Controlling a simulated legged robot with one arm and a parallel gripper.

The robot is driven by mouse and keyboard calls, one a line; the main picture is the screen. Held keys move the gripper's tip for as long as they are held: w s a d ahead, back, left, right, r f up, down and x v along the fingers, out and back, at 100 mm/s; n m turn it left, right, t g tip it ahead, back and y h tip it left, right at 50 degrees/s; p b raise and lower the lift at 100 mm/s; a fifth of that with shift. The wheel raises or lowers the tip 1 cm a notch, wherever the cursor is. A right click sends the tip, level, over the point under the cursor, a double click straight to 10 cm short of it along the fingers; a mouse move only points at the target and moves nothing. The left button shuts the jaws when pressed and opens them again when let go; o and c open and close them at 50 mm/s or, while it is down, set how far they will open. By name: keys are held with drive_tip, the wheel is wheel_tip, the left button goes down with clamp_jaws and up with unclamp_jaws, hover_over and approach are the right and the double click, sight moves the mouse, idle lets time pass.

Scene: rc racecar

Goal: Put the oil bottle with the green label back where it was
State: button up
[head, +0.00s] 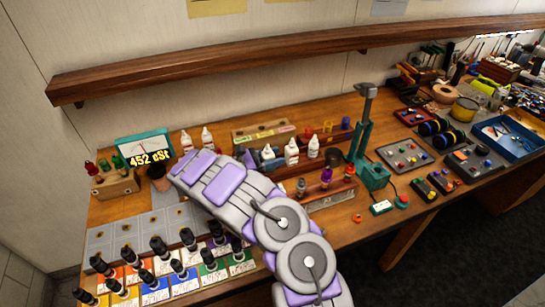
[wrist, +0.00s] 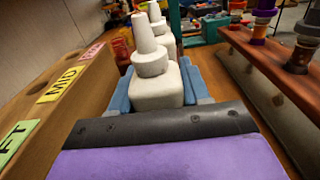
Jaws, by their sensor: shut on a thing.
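A white oil bottle (wrist: 157,88) with a pointed nozzle stands upright at the front edge of my gripper (wrist: 165,125) in the wrist view. My gripper is shut, with its dark lip hiding the bottle's lower part. No green label shows on the side facing me. A second white bottle is close behind it.
A wooden block (wrist: 60,95) with green, yellow and pink labels runs along the left of the wrist view. A rack with coloured-topped shocks (wrist: 262,60) is on the right. A viscosity meter (head: 145,147) reads 452 cSt. Dark-capped bottles (head: 160,247) stand on coloured cards at the front left.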

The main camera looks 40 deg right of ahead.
drive_tip(key=o, duration=0.6)
drive_tip(key=shift+a+f, duration=0.25)
drive_tip(key=o, duration=0.4)
drive_tip(key=shift+a, duration=0.35)
drive_tip(key=shift+o, duration=0.3)
drive_tip(key=shift+d+r, duration=0.25)
drive_tip(key=shift+d, duration=0.05)
drive_tip(key=shift+r, duration=0.25)
drive_tip(key=p+v, duration=0.3)
drive_tip(key=v, duration=0.9)
drive_tip(key=shift+w, duration=0.4)
